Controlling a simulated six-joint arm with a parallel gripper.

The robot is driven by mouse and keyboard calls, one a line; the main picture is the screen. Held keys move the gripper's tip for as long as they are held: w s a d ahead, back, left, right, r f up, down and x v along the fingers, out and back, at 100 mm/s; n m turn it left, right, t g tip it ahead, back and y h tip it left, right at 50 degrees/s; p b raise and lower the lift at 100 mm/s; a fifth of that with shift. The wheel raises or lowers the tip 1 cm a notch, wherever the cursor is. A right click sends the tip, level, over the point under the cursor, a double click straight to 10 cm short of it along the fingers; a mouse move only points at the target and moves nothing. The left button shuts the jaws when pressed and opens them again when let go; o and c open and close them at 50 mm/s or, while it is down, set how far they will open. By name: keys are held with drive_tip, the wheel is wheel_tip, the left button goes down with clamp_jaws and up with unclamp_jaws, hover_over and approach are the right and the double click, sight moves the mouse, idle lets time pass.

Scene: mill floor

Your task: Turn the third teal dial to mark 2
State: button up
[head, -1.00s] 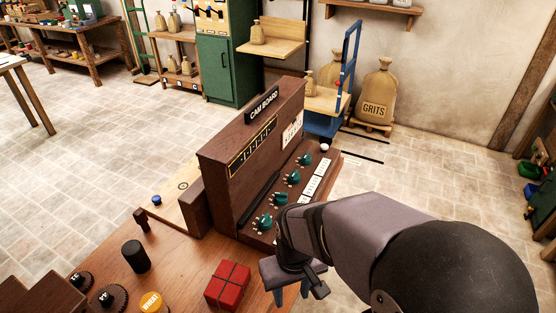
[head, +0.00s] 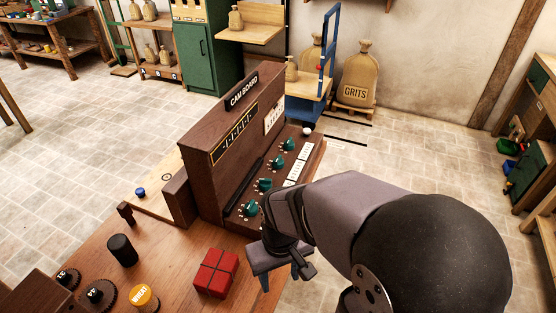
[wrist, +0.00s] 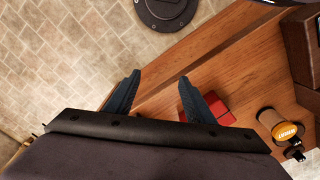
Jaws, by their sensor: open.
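The cam board (head: 206,150) is a dark wooden panel with a sloped front on the bench. A row of several teal dials runs along that front, from a near one (head: 250,208) through two middle ones (head: 264,185) (head: 277,161) to a far one (head: 288,145). White label cards sit beside them. The pointers and mark numbers are too small to read. My gripper (head: 279,277) is near the bench's edge, in front of the nearest dial and apart from all of them. The wrist view shows its two fingers (wrist: 158,80) spread and empty. No dial shows there.
A red block (head: 216,272) lies on the bench near my gripper. A black cylinder (head: 122,250), dark gears (head: 101,294) and a yellow wheat-labelled piece (head: 144,297) stand to the left. A blue cart (head: 327,60) and grits sack (head: 359,80) are behind the board.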

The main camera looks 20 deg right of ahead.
drive_tip(key=w+d+r+b, duration=0.1)
drive_tip(key=w+d, duration=0.1)
drive_tip(key=w, duration=0.5)
drive_tip(key=w+d+r+m+t+b, duration=0.1)
drive_tip(key=w+d, duration=0.1)
drive_tip(key=w, duration=0.5)
drive_tip(key=w+d+r+m+t+b, duration=0.1)
drive_tip(key=w+d, duration=0.1)
drive_tip(key=w, duration=0.5)
drive_tip(key=shift+w+h, duration=0.2)
drive_tip(key=shift+h, duration=0.1)
drive_tip(key=m+t+h+b, duration=0.1)
drive_tip(key=m+t+b, duration=0.1)
drive_tip(key=b, duration=0.1)
approach(278, 159)
wheel_tip(278, 159, down, 2)
drive_tip(key=shift+w+p+x, duration=0.1)
drive_tip(key=shift+p+x, duration=0.45)
drive_tip(key=shift+x, duration=1.3)
drive_tip(key=shift+w+p+x, duration=0.15)
drive_tip(key=shift+p+x, duration=0.35)
drive_tip(key=shift+x, duration=1.35)
drive_tip(key=shift+d+r, duration=0.1)
drive_tip(key=shift+m, duration=0.3)
drive_tip(key=c, duration=1)
